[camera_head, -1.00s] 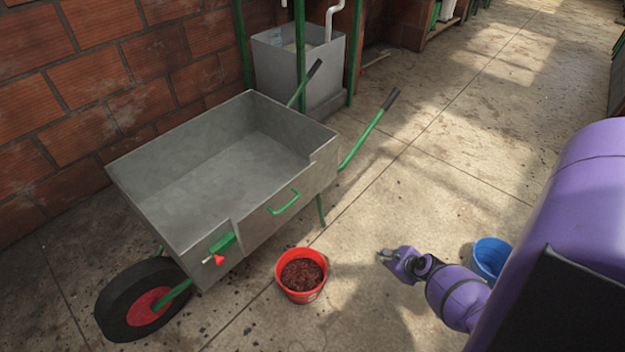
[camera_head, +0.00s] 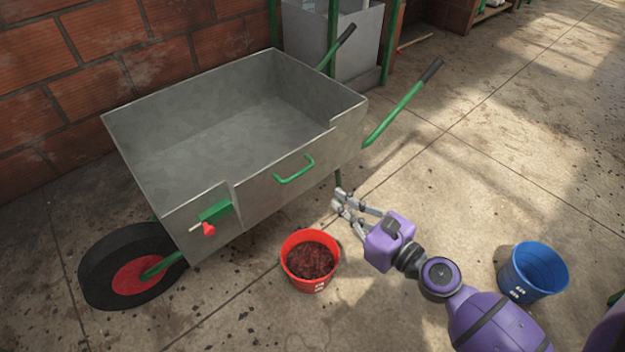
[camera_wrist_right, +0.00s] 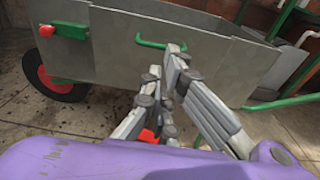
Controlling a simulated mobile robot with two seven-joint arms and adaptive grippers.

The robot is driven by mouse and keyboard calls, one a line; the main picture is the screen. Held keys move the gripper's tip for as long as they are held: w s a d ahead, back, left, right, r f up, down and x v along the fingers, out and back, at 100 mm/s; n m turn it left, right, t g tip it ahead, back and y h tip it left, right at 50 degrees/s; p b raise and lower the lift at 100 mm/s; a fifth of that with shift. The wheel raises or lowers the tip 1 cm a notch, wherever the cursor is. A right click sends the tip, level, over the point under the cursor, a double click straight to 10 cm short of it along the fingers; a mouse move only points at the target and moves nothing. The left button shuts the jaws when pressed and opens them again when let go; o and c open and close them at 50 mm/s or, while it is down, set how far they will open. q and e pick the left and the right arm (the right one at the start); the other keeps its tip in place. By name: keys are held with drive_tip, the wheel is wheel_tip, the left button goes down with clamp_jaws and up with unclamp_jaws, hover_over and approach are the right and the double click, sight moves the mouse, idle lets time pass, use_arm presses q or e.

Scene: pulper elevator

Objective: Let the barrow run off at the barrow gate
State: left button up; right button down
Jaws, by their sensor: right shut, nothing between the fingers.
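The grey metal barrow (camera_head: 300,150) stands on one black wheel with a red hub and has an empty-looking tray. A green handle (camera_head: 295,175) sits on the barrow's side. In the right wrist view, the fingers (camera_wrist_right: 163,65) point at the barrow, just below the handle (camera_wrist_right: 160,43); the latch (camera_wrist_right: 64,31) is at upper left. My left gripper is not in view.
A red bucket (camera_head: 318,283) of dark red pulp stands on the floor beside the barrow, left of my right gripper. A blue bucket (camera_head: 518,285) stands at right. A brick wall (camera_head: 60,100) closes off the back left.

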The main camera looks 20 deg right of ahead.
drive_tip(key=p, duration=0.1)
approach(290, 163)
drive_tip(key=w+f, duration=0.1)
drive_tip(key=w+a, duration=0.1)
drive_tip(key=shift+w+f, duration=0.3)
drive_tip(key=shift+f, duration=0.05)
drive_tip(key=shift+w+a+r+p, duration=0.3)
drive_tip(key=shift+w+r+p, duration=0.4)
drive_tip(key=shift+w, duration=0.25)
drive_tip(key=shift+w+a, duration=0.1)
drive_tip(key=shift+w, duration=0.05)
drive_tip(key=shift+f, duration=0.15)
